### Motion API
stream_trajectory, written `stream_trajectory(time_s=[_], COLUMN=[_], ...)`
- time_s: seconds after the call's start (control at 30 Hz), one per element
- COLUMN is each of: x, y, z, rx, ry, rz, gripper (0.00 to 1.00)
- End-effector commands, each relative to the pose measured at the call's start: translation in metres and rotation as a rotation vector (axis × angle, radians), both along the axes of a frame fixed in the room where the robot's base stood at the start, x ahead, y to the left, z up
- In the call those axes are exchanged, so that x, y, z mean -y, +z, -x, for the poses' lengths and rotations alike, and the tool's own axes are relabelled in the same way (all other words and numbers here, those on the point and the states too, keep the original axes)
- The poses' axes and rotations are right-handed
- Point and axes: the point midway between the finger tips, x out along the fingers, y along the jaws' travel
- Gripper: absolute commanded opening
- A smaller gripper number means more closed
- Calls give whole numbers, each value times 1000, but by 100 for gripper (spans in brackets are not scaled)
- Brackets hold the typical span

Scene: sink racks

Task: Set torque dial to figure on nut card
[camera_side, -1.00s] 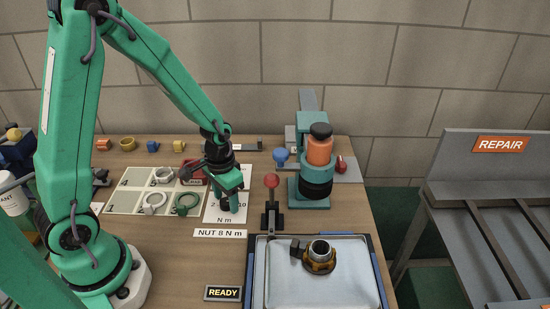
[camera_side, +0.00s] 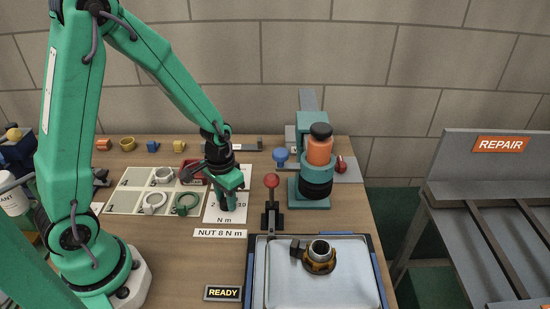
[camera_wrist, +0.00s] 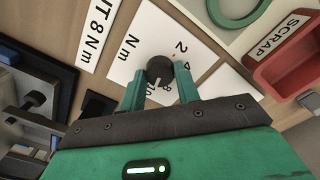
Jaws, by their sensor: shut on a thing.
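The torque dial is a small dark round knob (camera_wrist: 160,68) on a white scale card (camera_wrist: 137,50) marked N m, with figures such as 2 and 4 showing in the wrist view. A short pale mark on the knob points down toward my gripper, near figures partly hidden by the fingers; I cannot tell the exact figure. My gripper (camera_side: 228,205) points down at the card, its two green fingers (camera_wrist: 160,84) shut on the knob. The nut card (camera_side: 220,234) reads NUT 8 N m and lies just in front of the scale card.
A red-knobbed lever (camera_side: 271,190) and a teal press with an orange body (camera_side: 319,150) stand to the right. A metal tray (camera_side: 318,285) holds a brass-coloured fitting. A sectioned board with rings (camera_side: 128,203) and a red SCRAP bin (camera_wrist: 290,60) lie beside the card.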

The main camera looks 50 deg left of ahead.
Motion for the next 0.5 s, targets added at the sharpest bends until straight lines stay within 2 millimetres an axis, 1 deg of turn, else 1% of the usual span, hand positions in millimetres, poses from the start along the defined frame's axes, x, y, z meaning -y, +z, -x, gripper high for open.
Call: stream_trajectory(time_s=[0.27, 0.5], x=[0, 0], y=[1, 1], z=[0, 0], rx=[1, 1], ry=[162, 355], rz=[0, 0], gripper=[9, 9])
